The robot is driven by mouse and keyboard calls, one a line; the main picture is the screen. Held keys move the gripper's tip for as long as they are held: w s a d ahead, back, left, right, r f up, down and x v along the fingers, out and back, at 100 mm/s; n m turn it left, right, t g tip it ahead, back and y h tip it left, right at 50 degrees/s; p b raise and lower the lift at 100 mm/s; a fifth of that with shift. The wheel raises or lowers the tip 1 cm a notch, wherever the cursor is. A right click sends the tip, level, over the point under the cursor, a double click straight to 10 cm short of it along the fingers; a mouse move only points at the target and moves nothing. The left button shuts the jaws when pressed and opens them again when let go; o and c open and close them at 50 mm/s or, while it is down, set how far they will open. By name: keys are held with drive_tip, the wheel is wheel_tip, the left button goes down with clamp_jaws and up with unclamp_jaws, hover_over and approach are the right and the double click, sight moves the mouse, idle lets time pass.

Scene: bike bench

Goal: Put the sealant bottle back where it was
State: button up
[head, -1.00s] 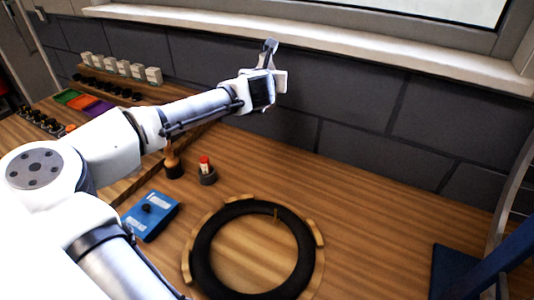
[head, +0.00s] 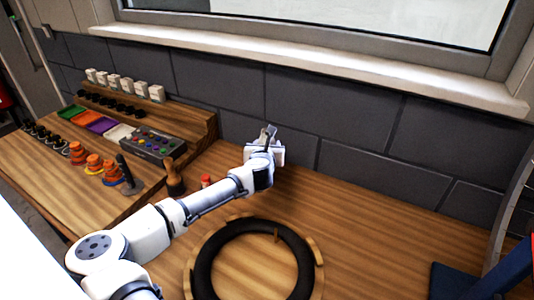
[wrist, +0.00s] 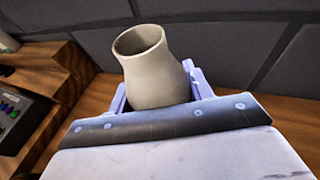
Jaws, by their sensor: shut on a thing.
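My gripper (head: 268,138) is shut on a pale grey-beige bottle, which I take to be the sealant bottle. In the wrist view the bottle (wrist: 150,65) stands up between the two fingers, tilted slightly left, with a rounded body, a narrowed neck and an open mouth. Its lower part is hidden behind the gripper body. In the head view my gripper is in front of the dark wall, behind the tyre ring; only a small grey part shows above it.
A small red-capped bottle (head: 206,180) and a wooden-handled tool (head: 174,178) stand left of my forearm. The black tyre (head: 212,255) lies in a wooden ring. A stepped wooden rack (head: 205,125) holds boxes and trays at left. Bare bench lies right of my gripper.

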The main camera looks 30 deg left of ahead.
drive_tip(key=shift+f, duration=1.7)
drive_tip(key=shift+f, duration=0.2)
drive_tip(key=o, duration=1.1)
drive_tip(key=shift+r, duration=0.2)
drive_tip(key=b+v, duration=0.2)
drive_tip(key=v, duration=1)
drive_tip(key=shift+b, duration=0.3)
drive_tip(key=shift+r, duration=0.1)
